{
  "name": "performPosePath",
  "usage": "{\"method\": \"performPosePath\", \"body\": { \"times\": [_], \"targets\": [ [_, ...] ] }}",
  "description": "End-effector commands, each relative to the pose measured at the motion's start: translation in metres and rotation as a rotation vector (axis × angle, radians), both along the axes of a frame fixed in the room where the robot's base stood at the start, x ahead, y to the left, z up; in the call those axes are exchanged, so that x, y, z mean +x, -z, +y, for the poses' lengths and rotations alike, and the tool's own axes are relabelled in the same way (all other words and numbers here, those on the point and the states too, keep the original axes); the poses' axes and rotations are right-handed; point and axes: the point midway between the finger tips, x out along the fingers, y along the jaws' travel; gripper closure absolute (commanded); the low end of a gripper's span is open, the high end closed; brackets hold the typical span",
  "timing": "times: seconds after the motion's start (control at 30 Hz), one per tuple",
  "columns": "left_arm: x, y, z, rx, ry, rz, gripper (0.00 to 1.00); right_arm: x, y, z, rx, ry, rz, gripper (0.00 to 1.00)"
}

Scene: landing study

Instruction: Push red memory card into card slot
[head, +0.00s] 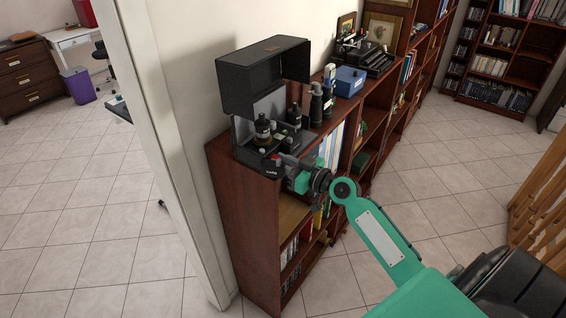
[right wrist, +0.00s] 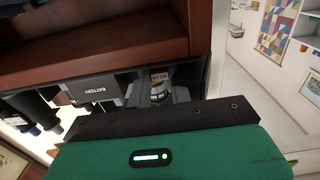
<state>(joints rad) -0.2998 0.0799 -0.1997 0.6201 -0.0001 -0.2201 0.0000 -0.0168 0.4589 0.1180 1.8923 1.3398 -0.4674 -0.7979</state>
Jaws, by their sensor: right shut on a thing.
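My right gripper (head: 283,165) reaches in from the right to the front edge of the open black case on the shelf top. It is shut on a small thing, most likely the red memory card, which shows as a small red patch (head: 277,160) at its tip. A dark block with white lettering (head: 271,169), possibly the card slot, sits right at the gripper's tip. The slot opening is hidden, so I cannot tell how far in the card is. My left gripper is not in view.
The open black case (head: 250,88) stands on the wooden bookshelf (head: 239,230). A blue box (head: 350,81) and typewriter (head: 368,56) stand further back.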

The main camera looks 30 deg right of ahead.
Motion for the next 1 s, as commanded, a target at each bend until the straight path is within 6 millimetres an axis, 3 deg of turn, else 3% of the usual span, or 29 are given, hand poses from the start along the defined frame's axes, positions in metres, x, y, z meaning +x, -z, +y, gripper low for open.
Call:
{"method": "performPosePath", "body": {
  "times": [0.07,0.1,0.2,0.63,1.0],
  "targets": [
    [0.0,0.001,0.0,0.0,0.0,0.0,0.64,0.001,0.0,0.0,0.0,0.0,0.0,1.0],
    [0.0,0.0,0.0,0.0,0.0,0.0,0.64,0.001,0.0,0.0,0.0,0.0,0.0,0.72],
    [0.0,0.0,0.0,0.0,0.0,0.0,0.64,0.0,0.0,0.0,0.0,0.0,0.0,0.54],
    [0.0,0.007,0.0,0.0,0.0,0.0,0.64,-0.009,0.003,-0.004,-0.001,0.0,0.001,0.54],
    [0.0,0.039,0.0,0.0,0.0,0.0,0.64,-0.067,0.006,-0.027,-0.003,0.0,0.002,0.54]
  ]
}}
